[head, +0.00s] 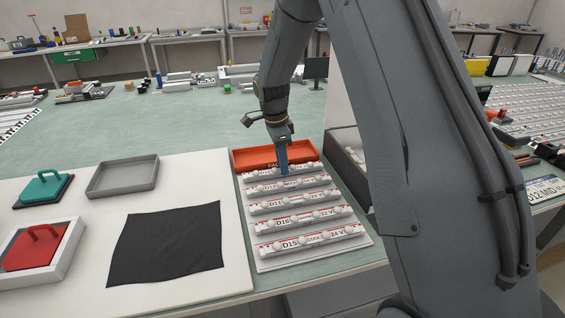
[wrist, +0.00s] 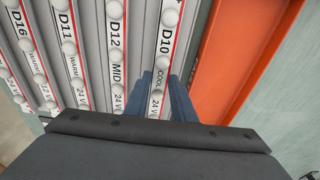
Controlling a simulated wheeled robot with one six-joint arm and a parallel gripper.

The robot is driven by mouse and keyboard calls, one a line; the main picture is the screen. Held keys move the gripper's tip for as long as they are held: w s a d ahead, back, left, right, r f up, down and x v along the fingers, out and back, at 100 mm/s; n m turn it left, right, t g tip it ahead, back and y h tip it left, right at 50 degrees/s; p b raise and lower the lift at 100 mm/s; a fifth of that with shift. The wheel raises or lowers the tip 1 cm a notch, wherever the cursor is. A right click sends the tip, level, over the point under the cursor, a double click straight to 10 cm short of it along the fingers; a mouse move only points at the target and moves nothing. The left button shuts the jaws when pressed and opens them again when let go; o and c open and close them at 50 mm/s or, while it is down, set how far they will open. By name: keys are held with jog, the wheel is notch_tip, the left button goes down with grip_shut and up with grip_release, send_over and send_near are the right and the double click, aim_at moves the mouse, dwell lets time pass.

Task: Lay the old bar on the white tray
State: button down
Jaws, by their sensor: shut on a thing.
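My gripper (head: 283,170) is at the far end of a pale, ribbed white tray (head: 312,257) that holds several white bars with round lamps. In the wrist view its blue fingers (wrist: 163,92) stand on either side of the bar labelled D10 COOL (wrist: 165,48) and are shut on it. This bar also shows in the head view (head: 306,170), in the farthest row, partly hidden by the fingers. I cannot tell whether it is seated or slightly raised. Bars D12 (wrist: 115,45), D11 and D16 lie beside it; D15 (head: 315,241) is nearest the front. No bar is visibly marked old.
An orange tray (head: 250,158) with partly hidden lettering stands just behind the bars. A grey open box is on the right, partly behind my arm. Left are a black cloth (head: 167,245), an empty grey tray (head: 122,176), and red and green handled blocks.

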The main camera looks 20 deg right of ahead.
aim_at(278, 168)
jog(key=c, duration=1.5)
grip_release()
jog(key=shift+f, duration=0.15)
jog(key=r+b, duration=0.1)
jog(key=r, duration=0.3)
jog(key=a+r+b, duration=0.1)
jog(key=r, duration=0.3)
jog(key=r+b, duration=0.1)
jog(key=r, duration=0.3)
jog(key=shift+a+r, duration=0.15)
jog(key=shift+a, duration=0.1)
